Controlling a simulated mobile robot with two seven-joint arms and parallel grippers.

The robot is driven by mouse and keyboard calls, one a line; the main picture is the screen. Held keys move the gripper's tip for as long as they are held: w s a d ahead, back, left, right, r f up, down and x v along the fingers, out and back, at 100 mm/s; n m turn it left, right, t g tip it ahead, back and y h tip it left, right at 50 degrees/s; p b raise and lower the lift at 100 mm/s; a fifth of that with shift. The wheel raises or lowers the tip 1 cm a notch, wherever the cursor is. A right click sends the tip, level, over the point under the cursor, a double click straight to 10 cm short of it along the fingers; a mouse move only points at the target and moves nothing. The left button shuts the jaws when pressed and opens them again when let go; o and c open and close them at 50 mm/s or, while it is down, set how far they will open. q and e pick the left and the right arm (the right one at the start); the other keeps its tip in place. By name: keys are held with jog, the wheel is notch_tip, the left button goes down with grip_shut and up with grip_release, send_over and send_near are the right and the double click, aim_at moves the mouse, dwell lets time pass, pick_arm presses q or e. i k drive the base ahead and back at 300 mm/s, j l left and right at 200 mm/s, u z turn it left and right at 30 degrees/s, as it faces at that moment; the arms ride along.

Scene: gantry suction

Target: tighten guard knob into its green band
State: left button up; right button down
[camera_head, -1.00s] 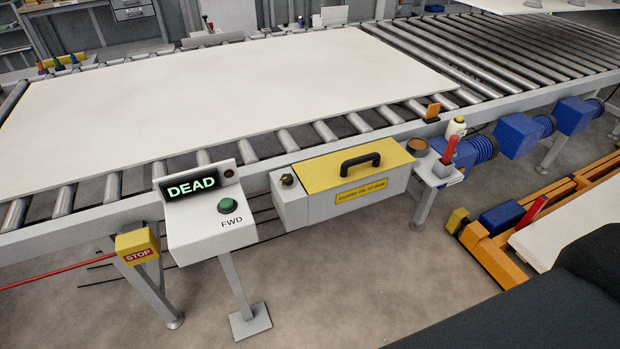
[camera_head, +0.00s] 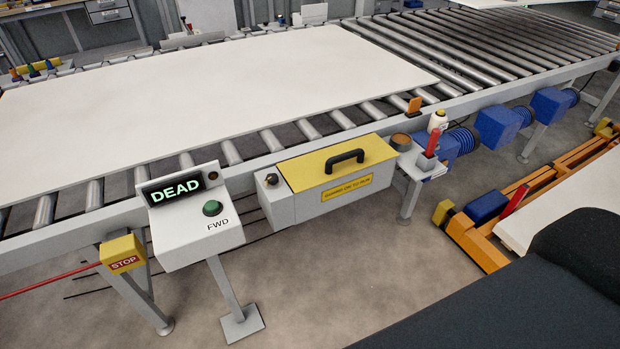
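The guard box (camera_head: 296,208) is a grey housing on the front side of the roller conveyor. Its yellow lid (camera_head: 318,166) looks closed and carries a black handle (camera_head: 346,157) and a yellow label on the front. A small dark knob (camera_head: 271,180) sits on top at the box's left end. It is too small to make out a green band on it. Neither of my grippers is in view.
A control post (camera_head: 190,222) with a DEAD display (camera_head: 175,189) and green FWD button stands left of the box. A yellow STOP box (camera_head: 123,252) is further left. A small shelf (camera_head: 420,163) with a red-handled tool is at right. An orange pallet truck (camera_head: 480,246) stands right.

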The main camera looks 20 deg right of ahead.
aim_at(273, 178)
jog(key=i+l+u, duration=0.15)
jog(key=l+u, duration=0.2)
jog(key=l, duration=0.75)
jog(key=l+u, duration=0.4)
jog(key=l, duration=0.7)
